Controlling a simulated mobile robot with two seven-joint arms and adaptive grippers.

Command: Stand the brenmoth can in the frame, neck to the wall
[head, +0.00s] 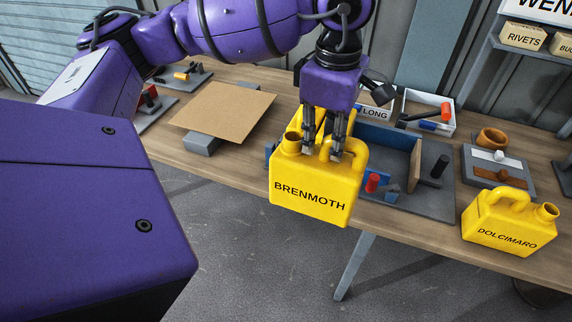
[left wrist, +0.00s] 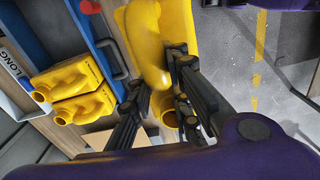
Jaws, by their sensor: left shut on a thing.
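The yellow brenmoth can (head: 312,205) hangs upright from my left gripper (head: 323,150), at the table's front edge. The fingers are shut on its handle. Its open neck (head: 292,143) is on the left in the head view. The can also fills the top middle of the left wrist view (left wrist: 145,35). Behind it on the table is the frame, with a blue back wall (head: 375,138) and a wooden board at its right. The can hides the frame's left part. Two smaller yellow cans (left wrist: 72,78) show beside a blue wall in the left wrist view. My right gripper is out of view.
The yellow dolcimaro can (head: 508,225) stands at the table's right front, neck to the right. A red-knobbed clamp (head: 373,184) is at the frame's front. A tan board (head: 222,112) lies to the left. A white bin with tools (head: 428,112) is behind.

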